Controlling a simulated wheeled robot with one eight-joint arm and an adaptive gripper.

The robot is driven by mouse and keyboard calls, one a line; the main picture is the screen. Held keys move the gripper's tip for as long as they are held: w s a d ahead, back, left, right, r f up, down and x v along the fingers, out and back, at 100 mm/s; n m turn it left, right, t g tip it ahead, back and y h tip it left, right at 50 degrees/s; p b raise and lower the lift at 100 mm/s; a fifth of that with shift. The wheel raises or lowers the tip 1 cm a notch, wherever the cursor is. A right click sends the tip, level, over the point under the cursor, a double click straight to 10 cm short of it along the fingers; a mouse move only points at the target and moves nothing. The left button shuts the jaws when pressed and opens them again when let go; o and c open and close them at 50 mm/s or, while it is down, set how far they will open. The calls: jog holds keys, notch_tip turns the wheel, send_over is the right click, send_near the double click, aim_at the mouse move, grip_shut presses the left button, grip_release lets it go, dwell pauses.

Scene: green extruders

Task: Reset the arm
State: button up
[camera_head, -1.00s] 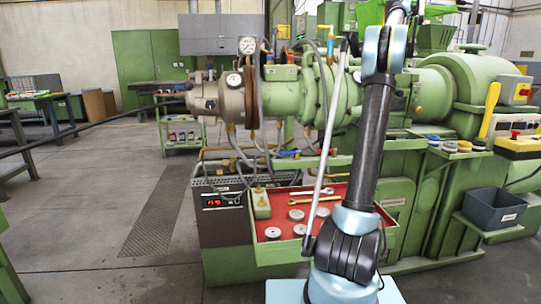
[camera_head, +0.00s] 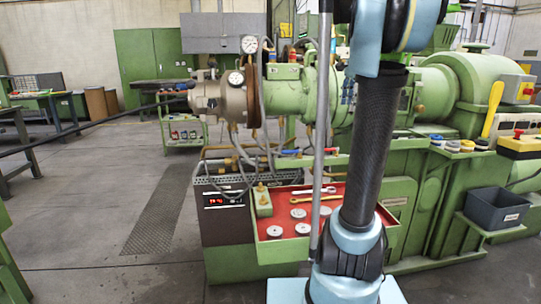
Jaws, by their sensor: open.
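My arm rises from its light-blue base at the bottom right of the head view. Its black link stands nearly upright and runs out of the picture at the top. My gripper is outside the view, so what its jaws hold cannot be seen. Behind the arm stands the green extruder (camera_head: 284,98), partly hidden by my links. A red-lined tray (camera_head: 283,218) on the machine's front carries several grey discs and wrenches.
A dark grey bin (camera_head: 494,209) sits on the machine's ledge at the right. A green trolley (camera_head: 184,133) and a workbench (camera_head: 45,95) stand at the back left. The floor (camera_head: 95,220) at the left is mostly clear.

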jog(key=s+a+f+n, duration=0.3)
jog(key=s+f+n, duration=0.2)
jog(key=s+f, duration=0.5)
jog(key=s+a+f+n, duration=0.4)
jog(key=s+f+n, duration=0.1)
jog(key=s+f, duration=0.5)
jog(key=s+a+f+n, duration=0.4)
jog(key=s+f, duration=0.5)
jog(key=f, duration=0.3)
jog(key=shift+s+a+f+n, duration=0.25)
jog(key=shift+s+f+n, duration=0.15)
jog(key=shift+n, duration=0.2)
jog(key=c, duration=0.3)
jog(key=shift+d, duration=0.1)
jog(key=shift+c, duration=0.3)
